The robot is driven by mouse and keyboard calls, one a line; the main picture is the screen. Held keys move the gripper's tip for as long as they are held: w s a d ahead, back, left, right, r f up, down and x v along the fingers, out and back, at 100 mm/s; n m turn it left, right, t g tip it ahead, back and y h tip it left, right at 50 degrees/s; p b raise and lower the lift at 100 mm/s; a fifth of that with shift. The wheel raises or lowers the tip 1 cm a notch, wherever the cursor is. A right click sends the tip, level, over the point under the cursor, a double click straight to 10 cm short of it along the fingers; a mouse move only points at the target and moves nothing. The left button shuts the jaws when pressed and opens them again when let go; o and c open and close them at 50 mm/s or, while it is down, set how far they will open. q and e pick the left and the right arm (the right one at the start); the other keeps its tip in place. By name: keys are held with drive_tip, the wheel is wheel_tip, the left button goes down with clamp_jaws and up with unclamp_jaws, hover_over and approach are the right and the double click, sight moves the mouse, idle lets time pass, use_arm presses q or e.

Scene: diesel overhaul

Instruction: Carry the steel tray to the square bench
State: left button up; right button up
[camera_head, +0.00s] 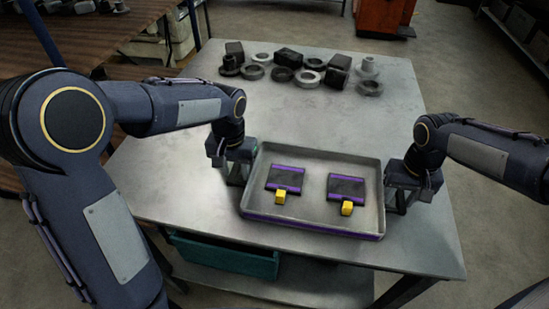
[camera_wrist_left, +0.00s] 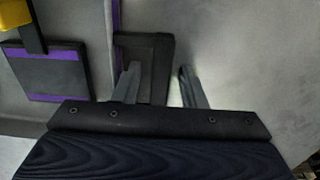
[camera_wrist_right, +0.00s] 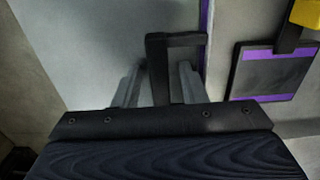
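The steel tray (camera_head: 310,158) lies flat on a grey metal table. It has a purple stripe along its front side and holds two dark pads with purple bands, each with a yellow block. My left gripper (camera_head: 238,174) is at the tray's left end. In the left wrist view its fingers (camera_wrist_left: 160,88) stand apart around the outer bar of a black handle (camera_wrist_left: 160,52). My right gripper (camera_head: 402,198) is at the right end. In the right wrist view its fingers (camera_wrist_right: 158,85) stand apart around the other black handle's bar (camera_wrist_right: 157,60). Gaps show beside both bars.
Several dark rings and blocks (camera_head: 285,73) stand along the back of the metal table (camera_head: 180,180). A teal bin (camera_head: 225,256) sits below its front edge. A brown wooden bench (camera_head: 60,55) is at the left, and an orange cabinet (camera_head: 384,16) is far back.

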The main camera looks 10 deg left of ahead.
use_arm(q)
drive_tip(key=shift+r, duration=0.1)
use_arm(e)
drive_tip(key=shift+r, duration=0.3)
use_arm(q)
wheel_tip(320, 180, up, 12)
use_arm(e)
wheel_tip(320, 180, up, 12)
drive_tip(key=shift+f, duration=0.25)
idle(0.5)
